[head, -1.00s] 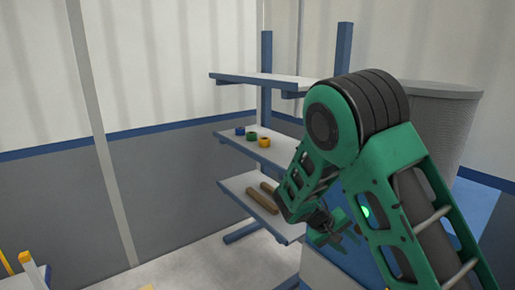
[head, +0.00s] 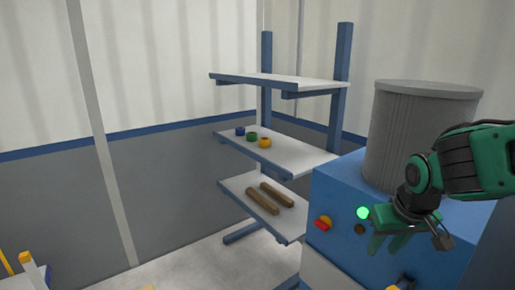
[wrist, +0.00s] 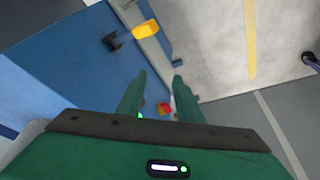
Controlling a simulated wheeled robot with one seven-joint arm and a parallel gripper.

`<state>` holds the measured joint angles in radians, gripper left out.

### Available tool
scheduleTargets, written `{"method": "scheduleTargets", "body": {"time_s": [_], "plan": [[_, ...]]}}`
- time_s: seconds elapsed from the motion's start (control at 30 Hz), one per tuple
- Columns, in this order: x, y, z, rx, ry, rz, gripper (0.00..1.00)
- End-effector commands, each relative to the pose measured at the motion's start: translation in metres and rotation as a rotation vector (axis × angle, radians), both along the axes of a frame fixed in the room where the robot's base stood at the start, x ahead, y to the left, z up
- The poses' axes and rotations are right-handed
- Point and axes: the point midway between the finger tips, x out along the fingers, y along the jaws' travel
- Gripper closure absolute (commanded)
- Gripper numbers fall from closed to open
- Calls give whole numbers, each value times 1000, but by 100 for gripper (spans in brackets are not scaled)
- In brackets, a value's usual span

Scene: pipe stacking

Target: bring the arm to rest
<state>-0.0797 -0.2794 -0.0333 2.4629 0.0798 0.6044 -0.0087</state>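My gripper (head: 390,244) is at the right in the head view, in front of the blue machine and pointing down. In the wrist view its two green fingers (wrist: 157,84) stand apart with nothing held between them. My green arm reaches in from the right edge of the head view, in front of the machine's top.
The blue machine (head: 335,195) has a grey ribbed cylinder (head: 415,135), a lit green button (head: 363,212) and a red-yellow knob (head: 323,222). Floor at lower left is partly clear.

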Motion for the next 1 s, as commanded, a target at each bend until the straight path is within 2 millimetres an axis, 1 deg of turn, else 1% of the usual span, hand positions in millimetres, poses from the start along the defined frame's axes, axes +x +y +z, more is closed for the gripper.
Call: {"method": "scheduleTargets", "body": {"time_s": [0.03,0.2,0.27,0.3,0.37,0.4,0.47,0.5,0.6,0.7,0.8,1.0], "plan": [[-8,0,6,11,-17,-2,67],[-33,4,17,42,-54,0,67],[-50,-21,12,40,1,-79,67],[-62,-34,9,42,33,-125,67],[-82,-53,6,48,80,-196,67],[-96,-64,4,54,113,-244,67],[-118,-78,2,68,161,-315,67],[-133,-87,1,79,194,-363,67],[-166,-99,-2,109,263,-461,67],[-188,-105,-3,133,309,-524,67],[-195,-106,-3,143,325,-545,67],[-195,-106,-3,143,325,-545,67]]}}
